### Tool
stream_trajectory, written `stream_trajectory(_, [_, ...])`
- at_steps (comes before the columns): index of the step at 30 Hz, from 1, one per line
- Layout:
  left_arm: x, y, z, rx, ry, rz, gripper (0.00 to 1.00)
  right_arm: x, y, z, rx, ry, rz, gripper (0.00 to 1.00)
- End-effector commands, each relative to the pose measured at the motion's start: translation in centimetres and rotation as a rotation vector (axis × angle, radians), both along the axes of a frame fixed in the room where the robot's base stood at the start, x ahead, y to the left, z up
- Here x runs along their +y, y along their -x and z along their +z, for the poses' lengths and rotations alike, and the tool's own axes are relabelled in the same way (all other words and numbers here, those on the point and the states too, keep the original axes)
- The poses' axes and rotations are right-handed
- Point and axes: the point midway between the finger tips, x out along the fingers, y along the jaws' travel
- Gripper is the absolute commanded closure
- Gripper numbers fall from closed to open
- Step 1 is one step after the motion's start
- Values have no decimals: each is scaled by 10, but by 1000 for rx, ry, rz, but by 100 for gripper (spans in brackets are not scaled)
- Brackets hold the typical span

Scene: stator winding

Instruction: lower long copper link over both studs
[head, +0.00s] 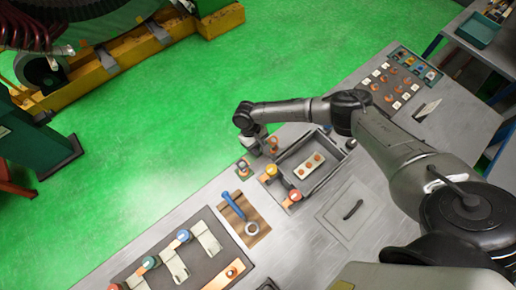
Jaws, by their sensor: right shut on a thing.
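My right gripper (256,152) points down at the far edge of the bench, left of the grey tray. It is shut on the long copper link, which its fingers mostly hide. Copper-coloured parts show on both sides of the fingers, one at the lower left (243,166) and one at the right (272,145). They are too small to tell link ends from studs, or whether the link touches a stud. My left gripper is not in view.
The grey tray (337,178) holds a white block with copper pieces (309,166). Orange (271,171) and red (295,195) topped parts stand at its left side. A blue-handled tool (233,205) lies on a brown board. A dark mat (215,231) is at lower left.

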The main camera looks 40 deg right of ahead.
Motion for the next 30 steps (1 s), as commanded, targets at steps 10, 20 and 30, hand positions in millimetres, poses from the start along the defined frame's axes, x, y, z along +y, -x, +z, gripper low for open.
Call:
stream_trajectory(10, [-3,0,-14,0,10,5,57,-2,0,-15,0,2,1,100])
stream_trajectory(20, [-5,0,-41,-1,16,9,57,-3,-1,-38,-1,3,0,100])
stream_trajectory(30, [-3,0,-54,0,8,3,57,-1,0,-57,0,1,0,100])
